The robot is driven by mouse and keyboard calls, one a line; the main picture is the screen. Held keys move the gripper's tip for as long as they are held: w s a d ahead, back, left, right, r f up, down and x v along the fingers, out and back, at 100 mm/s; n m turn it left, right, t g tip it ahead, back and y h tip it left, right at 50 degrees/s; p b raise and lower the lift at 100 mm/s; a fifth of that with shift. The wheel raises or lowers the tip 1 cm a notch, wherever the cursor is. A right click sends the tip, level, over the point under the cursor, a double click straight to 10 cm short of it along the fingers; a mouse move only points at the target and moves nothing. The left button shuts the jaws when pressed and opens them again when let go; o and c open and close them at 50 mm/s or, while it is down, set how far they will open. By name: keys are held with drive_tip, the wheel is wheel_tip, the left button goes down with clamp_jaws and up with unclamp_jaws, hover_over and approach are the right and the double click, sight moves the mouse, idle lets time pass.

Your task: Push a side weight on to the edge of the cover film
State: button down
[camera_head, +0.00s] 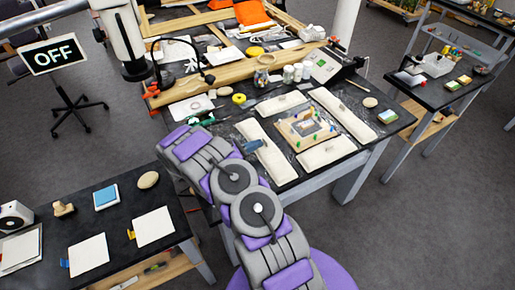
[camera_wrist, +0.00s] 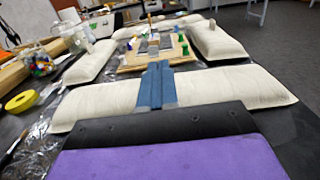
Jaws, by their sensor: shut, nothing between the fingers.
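Several long cream side weights lie around a wooden board (camera_head: 305,129) bearing the fragment. They are the left weight (camera_head: 273,162), back weight (camera_head: 275,104), right weight (camera_head: 343,115) and front weight (camera_head: 326,153). Clear, crinkled cover film shows around them; in the wrist view a patch of film (camera_wrist: 45,118) lies left of the nearest weight (camera_wrist: 235,85).
A pale oval stone (camera_head: 370,102) and a sponge (camera_head: 388,116) lie at the right. The table's front edge is close to the front weight.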

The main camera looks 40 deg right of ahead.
sight(266, 143)
drive_tip(key=shift+s+d+f, duration=0.1)
drive_tip(key=shift+d+f, duration=0.8)
drive_tip(key=shift+f, duration=0.25)
drive_tip(key=shift+d, duration=0.4)
drive_tip(key=shift+a+r, duration=0.15)
drive_tip(key=shift+a, duration=0.3)
drive_tip(key=shift+s+d+b, duration=0.15)
drive_tip(key=shift+d+b, duration=0.05)
drive_tip(key=shift+b, duration=0.15)
drive_tip(key=shift+b+x, duration=0.5)
drive_tip(key=shift+x, duration=1.8)
drive_tip(key=shift+a, duration=0.15)
